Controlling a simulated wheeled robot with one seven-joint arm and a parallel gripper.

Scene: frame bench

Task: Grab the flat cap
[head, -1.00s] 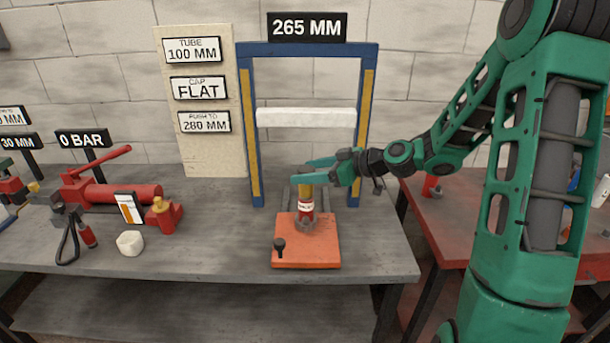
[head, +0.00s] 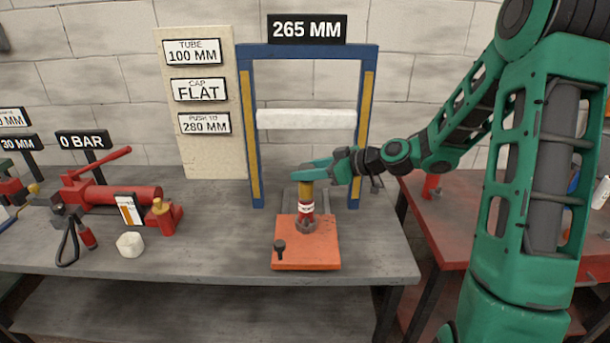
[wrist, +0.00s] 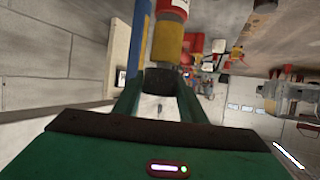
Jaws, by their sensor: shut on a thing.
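A small red jack (head: 307,209) with a white label and a yellow upper part stands upright on the orange plate (head: 290,252). It also shows in the wrist view (wrist: 168,42). A short dark grey round piece, which I take for the flat cap (wrist: 160,80), sits at the end of the yellow part. My gripper (head: 309,171) is at the top of the jack, its green fingers shut on the cap from both sides. In the head view the fingers hide the cap.
A blue press frame (head: 245,130) with a white crossbar (head: 306,118) stands right behind the jack. A red hand pump (head: 110,195) and a white round piece (head: 130,244) are at left. The bench front between them and the plate is clear.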

